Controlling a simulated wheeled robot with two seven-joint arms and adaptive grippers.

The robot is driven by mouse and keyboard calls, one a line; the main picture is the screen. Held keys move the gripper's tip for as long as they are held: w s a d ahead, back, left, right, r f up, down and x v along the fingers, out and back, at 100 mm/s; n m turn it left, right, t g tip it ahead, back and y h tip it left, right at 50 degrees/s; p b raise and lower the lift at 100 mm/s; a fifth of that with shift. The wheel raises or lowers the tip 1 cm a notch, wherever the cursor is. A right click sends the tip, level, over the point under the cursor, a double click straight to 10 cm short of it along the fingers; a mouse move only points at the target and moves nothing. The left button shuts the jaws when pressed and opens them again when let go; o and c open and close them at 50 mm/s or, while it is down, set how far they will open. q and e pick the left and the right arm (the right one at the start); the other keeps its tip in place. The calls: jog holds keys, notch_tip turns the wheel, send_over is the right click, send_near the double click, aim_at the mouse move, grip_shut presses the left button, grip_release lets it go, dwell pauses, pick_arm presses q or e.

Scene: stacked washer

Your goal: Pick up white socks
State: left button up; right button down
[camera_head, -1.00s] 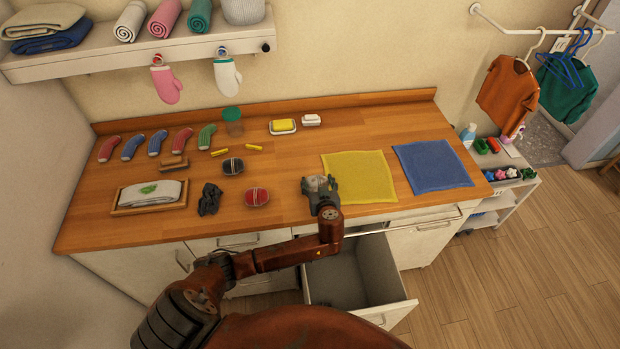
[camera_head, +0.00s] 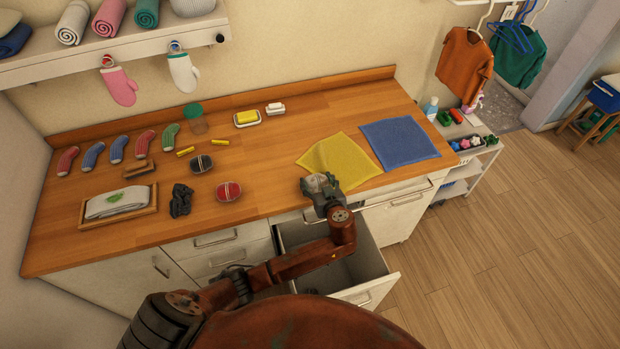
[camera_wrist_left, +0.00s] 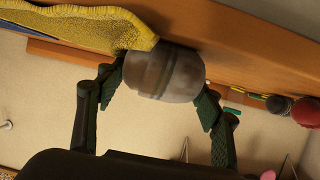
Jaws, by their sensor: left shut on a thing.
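My left gripper (camera_head: 322,188) is at the front edge of the wooden counter, just in front of the yellow cloth. In the left wrist view, the fingers (camera_wrist_left: 160,85) are shut on a whitish rolled bundle with a grey-green band, which looks like the white socks (camera_wrist_left: 165,72). The bundle is close beside the yellow cloth (camera_wrist_left: 85,28); I cannot tell whether they touch. My right gripper is not in view.
An open drawer (camera_head: 365,272) juts out below my left arm. The yellow cloth (camera_head: 338,158) looks creased, beside a blue cloth (camera_head: 398,142). Dark (camera_head: 201,164) and red (camera_head: 229,190) rolled bundles, a black crumpled item (camera_head: 181,200) and a tray (camera_head: 88,221) occupy the counter's left.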

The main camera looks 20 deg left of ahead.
pick_arm(q)
jog(key=shift+s+d, duration=0.15)
jog(key=shift+d, duration=2.1)
jog(key=o, duration=1.2)
jog(key=v, duration=1.2)
jog(key=shift+s, duration=0.1)
